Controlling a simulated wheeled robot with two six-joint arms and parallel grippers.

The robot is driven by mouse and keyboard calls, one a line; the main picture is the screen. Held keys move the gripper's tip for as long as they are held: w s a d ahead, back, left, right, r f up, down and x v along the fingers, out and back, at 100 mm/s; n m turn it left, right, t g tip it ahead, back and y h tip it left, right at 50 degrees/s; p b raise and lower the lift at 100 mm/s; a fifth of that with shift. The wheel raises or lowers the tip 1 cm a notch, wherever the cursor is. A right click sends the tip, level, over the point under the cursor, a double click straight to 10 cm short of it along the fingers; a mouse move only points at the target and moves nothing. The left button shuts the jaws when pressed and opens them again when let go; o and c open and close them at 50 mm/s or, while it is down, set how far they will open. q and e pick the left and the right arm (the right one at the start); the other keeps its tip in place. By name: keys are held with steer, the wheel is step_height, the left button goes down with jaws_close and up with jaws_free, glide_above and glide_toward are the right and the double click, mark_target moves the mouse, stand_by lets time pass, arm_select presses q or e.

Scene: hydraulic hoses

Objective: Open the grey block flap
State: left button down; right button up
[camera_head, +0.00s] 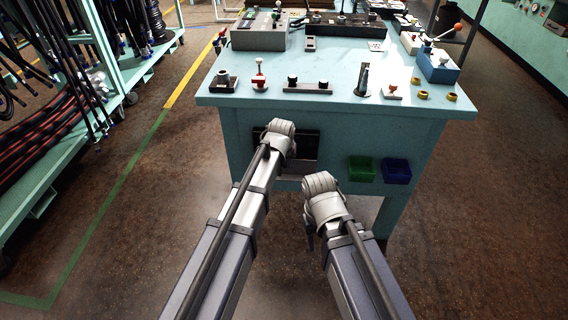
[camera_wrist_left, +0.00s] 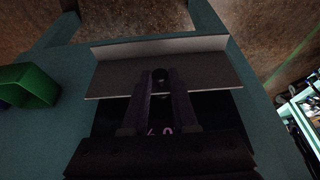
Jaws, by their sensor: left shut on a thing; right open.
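The grey flap (camera_wrist_left: 205,72) is a flat panel on the bench front, with a dark opening beside it in the left wrist view. It stands away from the opening, so it is at least partly open; the exact angle is unclear. My left gripper (camera_wrist_left: 160,84) is shut on the small dark knob (camera_wrist_left: 160,74) of the flap. In the head view my left gripper (camera_head: 281,138) covers much of the dark opening (camera_head: 306,142), and part of the flap (camera_head: 297,167) shows below it. My right gripper (camera_head: 310,228) is open and apart from the bench, lower right.
The teal bench (camera_head: 330,75) carries several fittings and control boxes. A green bin (camera_head: 362,169) and a blue bin (camera_head: 397,170) hang on its front, right of the opening. A hose rack (camera_head: 100,60) stands at the left. The floor around the bench is clear.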

arm_select(q)
steer(key=shift+s, duration=0.1)
stand_by(0.7)
steer(key=shift+s+f+t+b, duration=0.25)
steer(key=shift+s+t+b, duration=0.05)
steer(key=shift+b, duration=0.2)
steer(key=shift+s+f+t+b, duration=0.6)
steer(key=shift+t+b, duration=0.5)
steer(key=shift+b, duration=0.8)
steer(key=shift+s+f+t+b, duration=0.45)
steer(key=shift+s+t+b, duration=0.5)
steer(key=shift+b, duration=0.95)
steer(key=shift+s+f+t+b, duration=0.5)
steer(key=shift+t+b, duration=0.75)
steer(key=shift+b, duration=0.65)
steer(key=c, duration=0.7)
jaws_free()
steer(key=shift+r, duration=0.1)
